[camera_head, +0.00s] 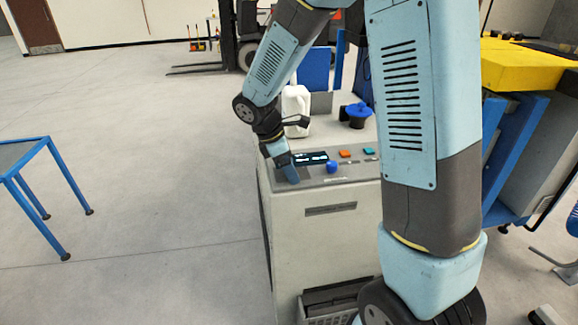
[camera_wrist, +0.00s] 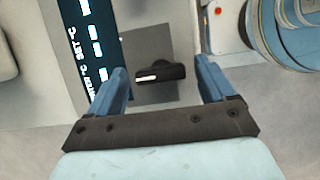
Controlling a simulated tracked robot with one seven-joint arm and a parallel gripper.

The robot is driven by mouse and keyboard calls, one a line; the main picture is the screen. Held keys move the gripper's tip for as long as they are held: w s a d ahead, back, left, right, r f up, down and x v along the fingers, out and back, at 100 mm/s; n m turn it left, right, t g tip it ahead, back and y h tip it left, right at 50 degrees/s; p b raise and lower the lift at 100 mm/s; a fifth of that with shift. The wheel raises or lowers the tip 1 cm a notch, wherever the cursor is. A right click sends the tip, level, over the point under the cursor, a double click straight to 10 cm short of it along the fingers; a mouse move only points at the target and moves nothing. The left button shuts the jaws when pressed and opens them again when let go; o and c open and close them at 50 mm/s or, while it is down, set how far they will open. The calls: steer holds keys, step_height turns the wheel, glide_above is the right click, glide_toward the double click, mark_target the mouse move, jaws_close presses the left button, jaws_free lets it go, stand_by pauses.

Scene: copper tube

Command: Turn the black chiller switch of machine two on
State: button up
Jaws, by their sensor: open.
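The black switch (camera_wrist: 160,74) is a small dark knob with a white mark on its left end. It sits on a grey square plate beside the dark display (camera_wrist: 95,45). In the wrist view my gripper (camera_wrist: 163,75) is open, with one blue finger on each side of the switch and a gap to both. I cannot tell how far the fingertips are above the panel. In the head view my gripper (camera_head: 287,172) is over the left end of the machine's control panel (camera_head: 345,176) and hides the switch there.
The panel carries a blue knob (camera_head: 332,167), an orange button (camera_head: 345,154) and a teal button (camera_head: 368,151). A white jug (camera_head: 296,108) and a blue-capped fitting (camera_head: 357,113) stand behind the panel. A blue-legged table (camera_head: 32,170) is at left; the floor between is clear.

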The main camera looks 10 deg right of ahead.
steer(key=c, duration=1.1)
steer(key=shift+o, duration=0.2)
steer(key=shift+m, duration=0.3)
steer(key=m+g, duration=0.1)
steer(key=m, duration=0.1)
steer(key=m+g, duration=0.1)
steer(key=m, duration=0.2)
steer(key=shift+w+y, duration=0.2)
steer(key=shift+y, duration=0.1)
steer(key=m+g, duration=0.1)
steer(key=m, duration=0.2)
steer(key=m+y, duration=0.1)
steer(key=m, duration=0.2)
steer(key=shift+w+d+g+y, duration=0.1)
steer(key=shift+d+g+y, duration=0.05)
steer(key=shift+g+y, duration=0.2)
steer(key=shift+m, duration=0.3)
steer(key=o, duration=1.1)
steer(key=shift+c, duration=0.2)
